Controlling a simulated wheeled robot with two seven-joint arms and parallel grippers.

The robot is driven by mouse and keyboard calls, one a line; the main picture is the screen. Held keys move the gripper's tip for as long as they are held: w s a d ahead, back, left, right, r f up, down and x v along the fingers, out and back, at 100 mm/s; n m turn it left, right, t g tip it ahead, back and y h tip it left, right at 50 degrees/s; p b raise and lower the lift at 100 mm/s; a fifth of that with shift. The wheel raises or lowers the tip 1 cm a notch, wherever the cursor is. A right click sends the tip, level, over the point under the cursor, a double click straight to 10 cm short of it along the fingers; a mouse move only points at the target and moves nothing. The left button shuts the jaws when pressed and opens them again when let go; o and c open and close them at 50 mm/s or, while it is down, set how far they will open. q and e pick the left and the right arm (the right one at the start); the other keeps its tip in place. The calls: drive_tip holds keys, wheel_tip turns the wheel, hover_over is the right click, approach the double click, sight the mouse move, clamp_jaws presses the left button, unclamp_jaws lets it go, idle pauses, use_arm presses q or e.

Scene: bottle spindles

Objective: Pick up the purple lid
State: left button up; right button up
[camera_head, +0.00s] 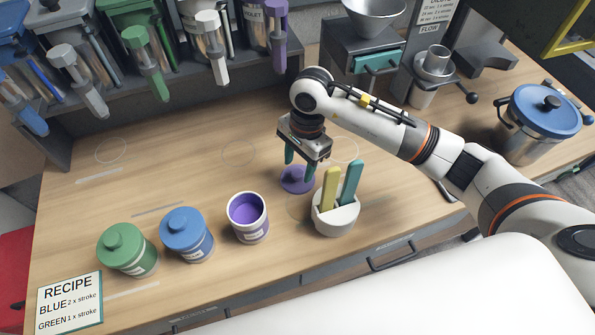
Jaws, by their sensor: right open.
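The purple lid (297,180) lies on the wooden counter, to the right of and behind an uncovered white jar (247,216) with purple contents. My right gripper (300,164) points down just above the lid, with its green fingertips apart and nothing between them. One fingertip overlaps the lid's edge in the picture; I cannot tell whether it touches. My left gripper does not show.
A green-lidded jar (126,249) and a blue-lidded jar (187,234) stand left of the open jar. A white holder (335,215) with yellow and teal sticks stands close to the right of the lid. Bottle dispensers line the back. The counter's left middle is clear.

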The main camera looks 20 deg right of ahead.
drive_tip(key=shift+a+f, duration=0.1)
drive_tip(key=shift+f, duration=0.65)
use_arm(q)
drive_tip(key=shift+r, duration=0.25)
use_arm(e)
drive_tip(key=shift+f, duration=0.1)
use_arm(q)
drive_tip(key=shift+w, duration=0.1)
use_arm(e)
drive_tip(key=shift+c, duration=0.3)
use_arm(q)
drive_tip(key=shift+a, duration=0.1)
use_arm(e)
drive_tip(key=c, duration=1)
